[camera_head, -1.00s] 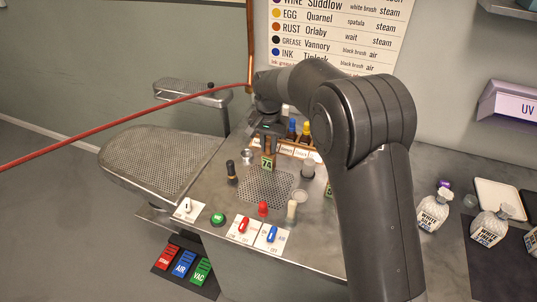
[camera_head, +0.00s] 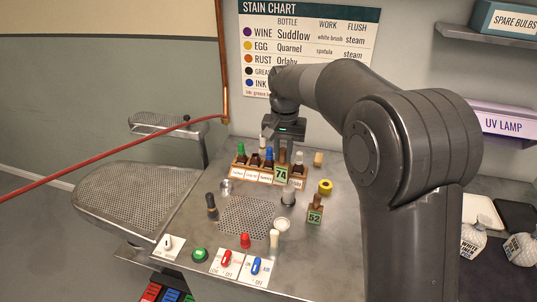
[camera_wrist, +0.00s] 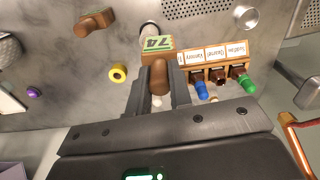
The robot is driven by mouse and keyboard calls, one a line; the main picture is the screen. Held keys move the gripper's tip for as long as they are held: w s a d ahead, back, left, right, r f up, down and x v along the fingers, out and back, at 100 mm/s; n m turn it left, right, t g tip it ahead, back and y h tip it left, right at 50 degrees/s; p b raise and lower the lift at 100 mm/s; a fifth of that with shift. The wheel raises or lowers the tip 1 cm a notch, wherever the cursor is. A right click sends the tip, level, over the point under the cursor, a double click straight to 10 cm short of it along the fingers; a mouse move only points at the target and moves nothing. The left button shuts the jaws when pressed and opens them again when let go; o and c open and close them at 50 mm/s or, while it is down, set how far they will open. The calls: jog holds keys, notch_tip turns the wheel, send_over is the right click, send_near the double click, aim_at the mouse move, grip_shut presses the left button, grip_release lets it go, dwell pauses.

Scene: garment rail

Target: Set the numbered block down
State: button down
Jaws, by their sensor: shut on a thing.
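My gripper (camera_head: 285,148) is shut on the brown handle of the block numbered 74 (camera_head: 281,174), a small block with a green number plate. In the wrist view the brown handle (camera_wrist: 160,74) sits between the two fingers, with the number plate (camera_wrist: 158,43) beyond it. The block shows in front of the right part of the wooden bottle rack (camera_head: 249,174). I cannot tell whether its underside touches anything. A second block, numbered 52 (camera_head: 314,216), stands on the steel worktop (camera_head: 262,258) to the right, apart from my gripper.
The rack holds several coloured-top bottles. A dark-handled brush (camera_head: 212,207) stands left of the perforated plate (camera_head: 247,216). Switches line the front edge.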

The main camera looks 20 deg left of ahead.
jog(key=shift+w+d+r, duration=0.1)
jog(key=shift+d+r, duration=0.15)
jog(key=shift+d, duration=0.3)
jog(key=w+d+f, duration=0.3)
jog(key=w+d, duration=0.2)
jog(key=d, duration=0.6)
jog(key=w+d+f, duration=0.3)
jog(key=w+d, duration=0.1)
jog(key=d, duration=0.7)
jog(key=w+d+f, duration=0.4)
jog(key=w+d, duration=0.1)
jog(key=d, duration=0.6)
jog(key=shift+a, duration=2.9)
jog(key=s+d+r, duration=0.1)
jog(key=s+r, duration=0.2)
jog(key=s, duration=0.3)
jog(key=s+d+r+n, duration=0.1)
jog(key=s+r, duration=0.2)
jog(key=s, duration=0.4)
jog(key=s+d+r, duration=0.1)
jog(key=s+r, duration=0.2)
jog(key=s, duration=0.3)
notch_tip(320, 180, down, 10)
jog(key=shift+r, duration=0.15)
